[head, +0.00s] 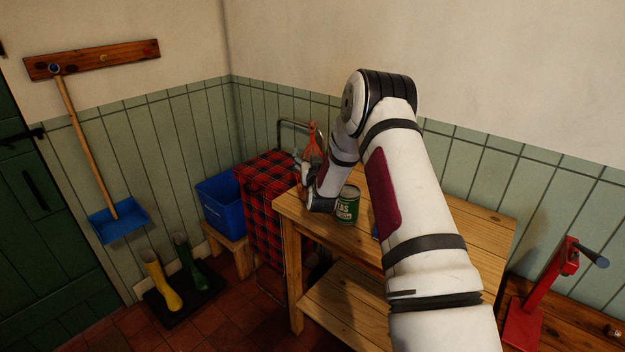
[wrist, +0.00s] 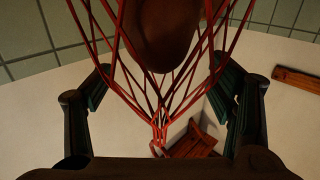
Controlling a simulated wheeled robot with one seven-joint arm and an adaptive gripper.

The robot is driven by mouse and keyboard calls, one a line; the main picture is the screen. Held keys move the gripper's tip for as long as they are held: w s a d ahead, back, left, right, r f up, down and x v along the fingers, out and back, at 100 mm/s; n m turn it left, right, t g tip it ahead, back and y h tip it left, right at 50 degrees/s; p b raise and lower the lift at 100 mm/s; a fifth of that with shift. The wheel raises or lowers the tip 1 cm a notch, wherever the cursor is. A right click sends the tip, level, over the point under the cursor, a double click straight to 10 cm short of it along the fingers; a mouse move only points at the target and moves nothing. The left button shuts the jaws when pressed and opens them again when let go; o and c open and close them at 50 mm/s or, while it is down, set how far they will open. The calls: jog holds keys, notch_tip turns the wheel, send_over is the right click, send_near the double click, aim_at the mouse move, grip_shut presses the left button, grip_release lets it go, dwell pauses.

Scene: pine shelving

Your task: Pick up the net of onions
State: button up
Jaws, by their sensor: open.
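The net of onions shows in the wrist view as red mesh strands (wrist: 158,112) drawn together at a knot, with a brown onion (wrist: 160,30) inside at the top. In the head view the red net (head: 314,140) stands up at the back left end of the pine bench, partly hidden by my arm and gripper. My gripper (wrist: 170,78) is open, with one dark finger on each side of the net's gathered neck. Neither finger appears to press on the strands. In the head view my gripper (head: 303,164) is small and partly covered by my wrist.
A green peas can (head: 347,207) stands on the pine bench (head: 455,222) close to my wrist. A tartan trolley (head: 265,212) stands against the bench's left end, beside a blue crate (head: 222,203). Boots (head: 160,283) stand on the floor. A red tool (head: 540,295) is at right.

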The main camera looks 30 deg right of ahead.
jog(key=c, duration=1.7)
jog(key=shift+r, duration=0.15)
grip_shut()
jog(key=shift+r, duration=0.1)
